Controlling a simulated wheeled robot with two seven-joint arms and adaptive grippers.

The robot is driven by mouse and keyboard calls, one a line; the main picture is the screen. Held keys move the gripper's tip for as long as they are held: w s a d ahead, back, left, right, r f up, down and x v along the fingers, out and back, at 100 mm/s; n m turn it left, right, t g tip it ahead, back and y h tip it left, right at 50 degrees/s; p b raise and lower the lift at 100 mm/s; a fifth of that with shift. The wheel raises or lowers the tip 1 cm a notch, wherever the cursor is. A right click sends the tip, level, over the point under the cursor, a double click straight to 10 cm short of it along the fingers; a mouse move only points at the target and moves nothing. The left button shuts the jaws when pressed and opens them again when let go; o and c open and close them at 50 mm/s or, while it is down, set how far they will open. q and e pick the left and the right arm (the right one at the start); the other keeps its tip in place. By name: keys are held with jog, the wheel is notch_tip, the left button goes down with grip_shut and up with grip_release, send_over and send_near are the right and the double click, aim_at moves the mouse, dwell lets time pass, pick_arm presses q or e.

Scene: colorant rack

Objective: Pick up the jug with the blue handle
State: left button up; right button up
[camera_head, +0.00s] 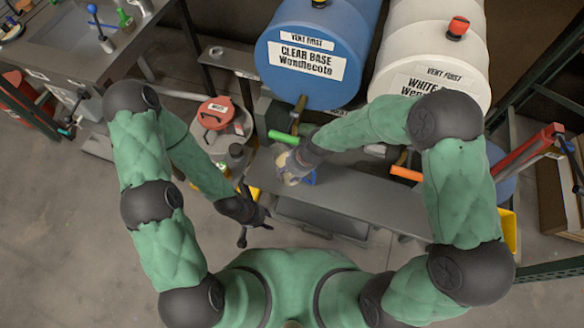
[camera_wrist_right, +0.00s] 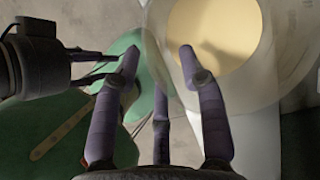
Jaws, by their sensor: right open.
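A pale translucent jug with yellowish contents (camera_wrist_right: 270,85) fills the upper right of the right wrist view. In the head view it is mostly hidden by my right gripper (camera_head: 291,170), and a small blue part (camera_head: 310,178) shows beside the fingers on the grey bench. My right gripper (camera_wrist_right: 168,65) is open. One finger overlaps the jug's opening and another lies just left of its wall; I cannot tell whether they touch it. My left gripper (camera_head: 256,216) is open and empty, in front of the bench's left part. Its dark fingers also show in the right wrist view (camera_wrist_right: 100,68).
A blue drum (camera_head: 315,85) and a white drum (camera_head: 410,25) lie behind the bench (camera_head: 365,198). Green (camera_head: 283,137) and orange (camera_head: 404,173) handles stick out below them. A red-lidded container (camera_head: 215,113) stands to the left. Yellow bins sit below the bench.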

jog(key=shift+r, duration=0.1)
grip_shut()
jog(key=shift+s, duration=0.15)
dwell(0.4)
